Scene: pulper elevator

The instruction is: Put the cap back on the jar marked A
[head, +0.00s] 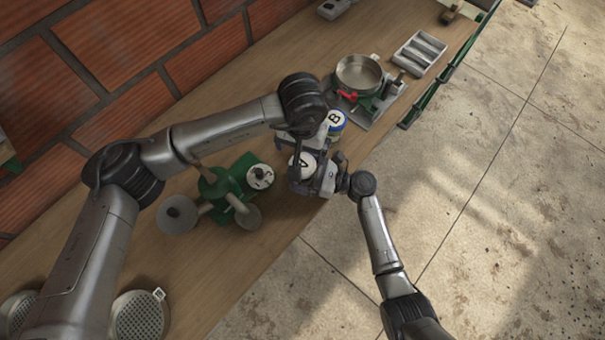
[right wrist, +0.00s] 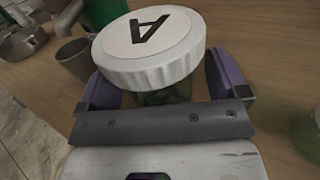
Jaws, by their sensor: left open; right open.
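The jar marked A (right wrist: 160,95) shows in the right wrist view as greenish glass under a ribbed white cap (right wrist: 148,45) with a black A. The cap sits over the jar's mouth and looks slightly tilted; I cannot tell whether it is threaded on. In the head view the A cap (head: 302,166) is among my grippers, with the jar body mostly hidden. My right gripper (right wrist: 160,88) is open, its purple fingers on either side of the jar just below the cap. My left gripper (head: 301,142) is open and close behind the cap, its fingers partly hidden.
A jar marked B (head: 336,119) stands just behind. A white-topped jar (head: 260,177) stands beside a green machine (head: 222,188) to the left. A metal pan (head: 358,73) and a grey tray (head: 420,54) are farther back. The bench's front edge is close.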

